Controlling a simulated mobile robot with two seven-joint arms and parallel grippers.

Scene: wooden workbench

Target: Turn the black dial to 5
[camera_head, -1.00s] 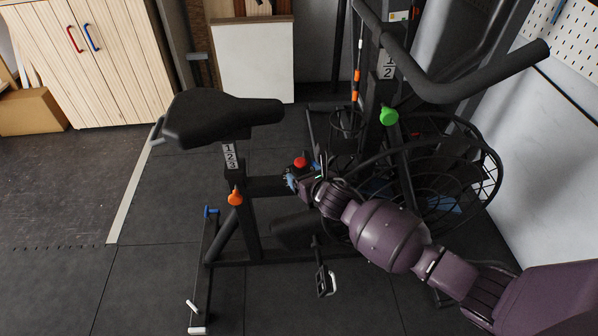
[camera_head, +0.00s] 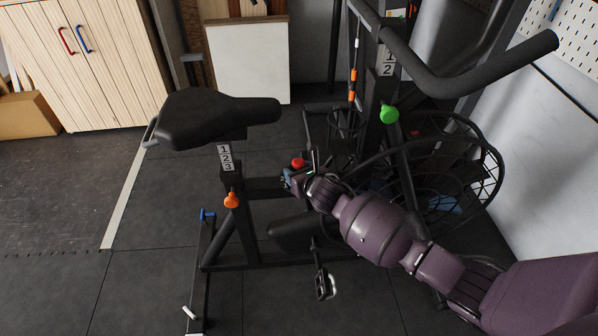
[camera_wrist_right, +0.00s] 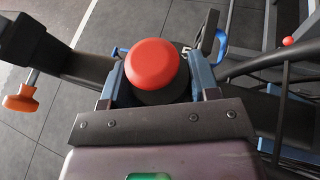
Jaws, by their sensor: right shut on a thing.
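The black dial (camera_wrist_right: 166,95) sits under a round red knob top (camera_wrist_right: 155,64) in the right wrist view. In the head view the red top (camera_head: 297,163) shows on the exercise bike's frame, below and right of the saddle. My right gripper (camera_wrist_right: 157,80) has its blue fingers on either side of the black dial and is shut on it. In the head view this gripper (camera_head: 287,178) is small and partly hidden by its own wrist. A white mark like a 5 shows beside the dial, partly covered. The dial's pointer cannot be made out. My left gripper is out of view.
The saddle (camera_head: 212,118) stands above left of the dial. An orange knob (camera_head: 231,200) and a green knob (camera_head: 389,114) are on the bike's posts. A caged fan wheel (camera_head: 465,165) lies to the right. Open floor is at left.

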